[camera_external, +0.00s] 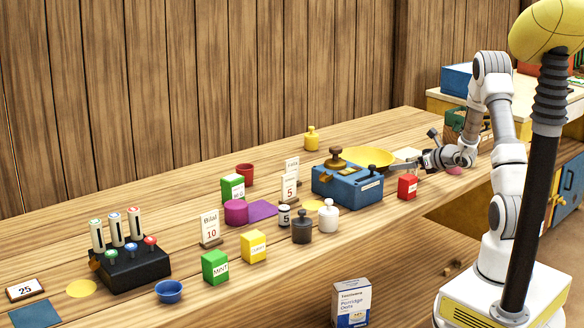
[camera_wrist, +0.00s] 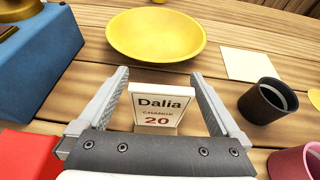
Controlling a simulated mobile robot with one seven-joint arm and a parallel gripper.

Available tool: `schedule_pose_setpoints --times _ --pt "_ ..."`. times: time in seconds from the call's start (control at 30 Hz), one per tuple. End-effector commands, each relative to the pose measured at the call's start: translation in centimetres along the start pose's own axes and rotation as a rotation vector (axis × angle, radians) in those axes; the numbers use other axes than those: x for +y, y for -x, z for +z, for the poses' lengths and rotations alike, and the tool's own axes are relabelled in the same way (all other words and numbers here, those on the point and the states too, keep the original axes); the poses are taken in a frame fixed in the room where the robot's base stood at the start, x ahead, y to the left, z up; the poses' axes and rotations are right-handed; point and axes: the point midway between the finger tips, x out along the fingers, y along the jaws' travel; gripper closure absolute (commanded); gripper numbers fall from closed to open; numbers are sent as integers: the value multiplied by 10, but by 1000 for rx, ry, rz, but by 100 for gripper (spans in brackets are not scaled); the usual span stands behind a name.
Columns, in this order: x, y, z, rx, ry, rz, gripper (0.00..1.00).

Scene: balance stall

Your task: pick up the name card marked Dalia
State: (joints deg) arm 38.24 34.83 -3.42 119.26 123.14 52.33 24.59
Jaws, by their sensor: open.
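The name card marked Dalia (camera_wrist: 158,108) is white, with "CHANGE" and a red 20 below the name. In the wrist view it stands on the wooden counter between the two fingers of my gripper (camera_wrist: 160,76). The fingers are open, one on each side of the card, with a gap showing on both sides. I cannot tell how far above the counter the fingertips are. In the external view my gripper (camera_external: 428,159) is low over the right part of the counter, and I cannot make out the Dalia card there.
A yellow dish (camera_wrist: 157,34) lies beyond the card. A blue box (camera_wrist: 36,62) and a red box (camera_wrist: 28,155) are on the left. A dark cup (camera_wrist: 268,101), a pink cup (camera_wrist: 297,163) and a pale sheet (camera_wrist: 252,64) are on the right. Other cards, including Bilal (camera_external: 210,228), stand farther left.

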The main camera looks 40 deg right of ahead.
Motion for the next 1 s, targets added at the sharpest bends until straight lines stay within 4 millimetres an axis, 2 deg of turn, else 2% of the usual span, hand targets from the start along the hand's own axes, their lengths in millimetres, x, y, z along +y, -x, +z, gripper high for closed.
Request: schedule_pose_setpoints --times 0.17,0.67,1.0 --pt "0 0 0 0 0 0 2" --pt "0 0 0 0 0 1 91" --pt "0 2 5 0 1 1 91"
